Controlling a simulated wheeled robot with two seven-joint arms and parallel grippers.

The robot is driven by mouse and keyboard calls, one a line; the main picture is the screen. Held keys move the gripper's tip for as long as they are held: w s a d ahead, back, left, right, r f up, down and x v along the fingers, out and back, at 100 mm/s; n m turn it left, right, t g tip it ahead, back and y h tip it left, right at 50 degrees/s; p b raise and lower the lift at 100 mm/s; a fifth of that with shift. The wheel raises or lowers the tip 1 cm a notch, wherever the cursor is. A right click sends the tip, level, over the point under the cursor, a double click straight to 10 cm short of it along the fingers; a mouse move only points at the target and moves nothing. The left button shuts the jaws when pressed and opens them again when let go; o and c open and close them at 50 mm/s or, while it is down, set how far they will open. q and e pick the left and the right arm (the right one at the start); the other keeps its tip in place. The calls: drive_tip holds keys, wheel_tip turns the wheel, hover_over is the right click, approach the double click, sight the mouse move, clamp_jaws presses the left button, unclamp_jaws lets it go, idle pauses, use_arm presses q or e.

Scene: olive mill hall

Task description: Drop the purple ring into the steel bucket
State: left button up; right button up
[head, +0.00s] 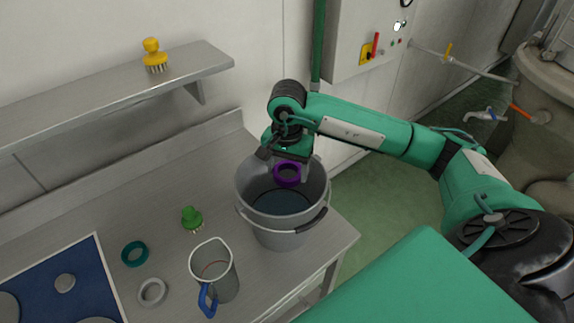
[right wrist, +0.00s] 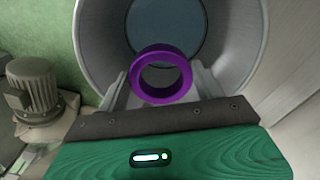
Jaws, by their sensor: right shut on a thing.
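The purple ring (head: 287,175) is held by my right gripper (head: 290,168) over the open mouth of the steel bucket (head: 282,236). The bucket stands upright on the steel bench, its dark handle on the right side. In the right wrist view the purple ring (right wrist: 161,90) sits between the fingertips of my right gripper (right wrist: 160,85), with the bucket's inner wall (right wrist: 105,45) around it and its bluish bottom beyond. The ring is apart from the bucket's floor; its exact height against the rim is hard to tell. My left gripper is not in view.
On the bench (head: 180,275) left of the bucket are a clear jug (head: 225,280) with a blue handle, a green brush (head: 192,218), a teal ring (head: 134,254) and a grey ring (head: 152,292). A wall shelf (head: 120,92) holds a yellow brush (head: 154,56).

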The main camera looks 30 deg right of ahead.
drive_tip(key=o, duration=1.1)
drive_tip(key=shift+w, duration=0.1)
drive_tip(key=shift+o, duration=0.2)
drive_tip(key=shift+r, duration=0.3)
wheel_tip(320, 180, up, 13)
drive_tip(key=b, duration=0.3)
